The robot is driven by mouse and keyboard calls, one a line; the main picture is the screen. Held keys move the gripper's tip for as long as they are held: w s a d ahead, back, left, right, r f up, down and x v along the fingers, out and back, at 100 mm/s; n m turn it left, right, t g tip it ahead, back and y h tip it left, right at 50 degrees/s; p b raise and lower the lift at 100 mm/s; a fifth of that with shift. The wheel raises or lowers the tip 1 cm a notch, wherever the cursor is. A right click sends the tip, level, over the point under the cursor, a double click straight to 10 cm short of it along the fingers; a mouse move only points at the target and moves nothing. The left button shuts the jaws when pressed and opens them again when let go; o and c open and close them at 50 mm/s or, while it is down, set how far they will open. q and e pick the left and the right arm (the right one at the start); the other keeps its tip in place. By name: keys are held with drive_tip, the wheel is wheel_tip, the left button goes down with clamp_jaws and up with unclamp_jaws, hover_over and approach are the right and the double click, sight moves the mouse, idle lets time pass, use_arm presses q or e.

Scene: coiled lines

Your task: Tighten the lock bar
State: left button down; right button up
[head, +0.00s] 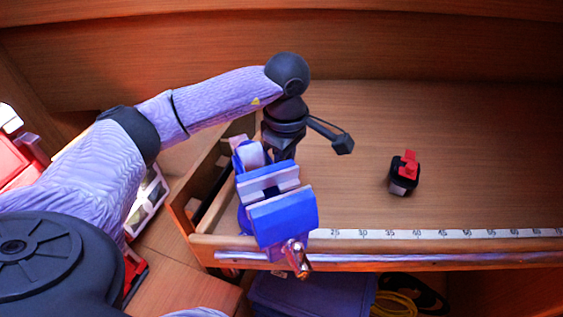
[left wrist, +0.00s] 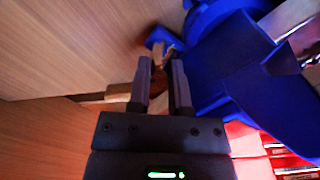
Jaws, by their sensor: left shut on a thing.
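A blue vise (head: 283,215) with pale jaw faces is fixed at the front left corner of the wooden bench. A metal screw handle (head: 297,258) hangs at its front. My left gripper (head: 283,153) reaches down behind the vise, its fingertips hidden there in the head view. In the left wrist view, the fingers (left wrist: 162,80) are close together beside the blue vise body (left wrist: 228,75), shut on a small part at its base. This appears to be the lock bar (left wrist: 160,78), mostly hidden between the fingers. My right gripper is in neither view.
A small black and red object (head: 404,175) stands on the bench to the right. A measuring strip (head: 430,234) runs along the front edge. A blue bin (head: 312,295) and a yellow coil (head: 393,302) lie below. The bench's middle and right are mostly clear.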

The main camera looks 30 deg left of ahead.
use_arm(q)
drive_tip(key=shift+s+f+m, duration=0.15)
drive_tip(key=shift+m, duration=0.25)
drive_tip(key=c, duration=0.5)
unclamp_jaws()
drive_tip(key=shift+c, duration=0.2)
drive_tip(key=shift+r, duration=0.2)
wheel_tip(320, 180, up, 10)
drive_tip(key=shift+p, duration=0.4)
drive_tip(key=shift+s+d+f, duration=0.1)
